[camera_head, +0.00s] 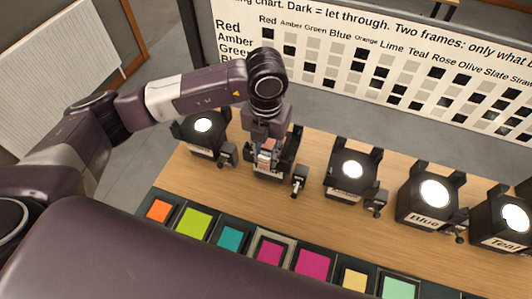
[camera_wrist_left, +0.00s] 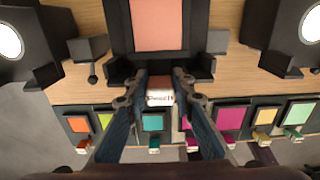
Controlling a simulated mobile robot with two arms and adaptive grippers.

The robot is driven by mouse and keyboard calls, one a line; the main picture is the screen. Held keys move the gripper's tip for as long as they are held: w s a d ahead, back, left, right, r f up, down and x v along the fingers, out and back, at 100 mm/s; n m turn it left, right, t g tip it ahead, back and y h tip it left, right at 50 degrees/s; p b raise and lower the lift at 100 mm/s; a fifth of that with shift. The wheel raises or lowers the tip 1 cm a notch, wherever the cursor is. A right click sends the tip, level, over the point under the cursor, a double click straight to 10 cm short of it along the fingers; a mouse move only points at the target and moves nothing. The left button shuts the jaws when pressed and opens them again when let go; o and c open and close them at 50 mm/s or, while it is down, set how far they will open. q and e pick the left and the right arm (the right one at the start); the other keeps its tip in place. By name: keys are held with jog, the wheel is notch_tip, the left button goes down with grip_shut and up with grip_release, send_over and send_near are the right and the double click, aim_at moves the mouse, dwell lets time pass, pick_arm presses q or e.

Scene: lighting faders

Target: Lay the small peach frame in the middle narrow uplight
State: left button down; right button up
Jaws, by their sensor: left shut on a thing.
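My left gripper (camera_wrist_left: 160,92) is shut on the pale tab (camera_wrist_left: 160,97) of the small peach frame (camera_wrist_left: 158,25). The frame has a dark border and extends ahead of the fingers in the left wrist view. In the head view my left gripper (camera_head: 267,158) is over the second uplight from the left (camera_head: 288,160), which the gripper and frame mostly hide. I cannot tell whether the frame touches this uplight or hangs above it. The writing on the tab is too small to read surely. My right gripper is not in view.
Lit uplights stand on the wooden table on both sides: one at left (camera_head: 203,126), others at right, including Blue (camera_head: 430,196) and Teal (camera_head: 508,222). Small dark fittings stand beside them. Coloured frames lie along the front, including teal (camera_head: 230,237) and lime (camera_head: 194,221). A chart board (camera_head: 370,60) stands behind.

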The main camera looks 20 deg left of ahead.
pick_arm(q)
jog(key=shift+f, duration=0.4)
jog(key=c, duration=1.6)
grip_release()
notch_tip(320, 180, up, 12)
jog(key=shift+w+f, duration=0.1)
jog(key=shift+f, duration=0.15)
notch_tip(320, 180, up, 8)
jog(key=p, duration=0.3)
jog(key=shift+f, duration=0.2)
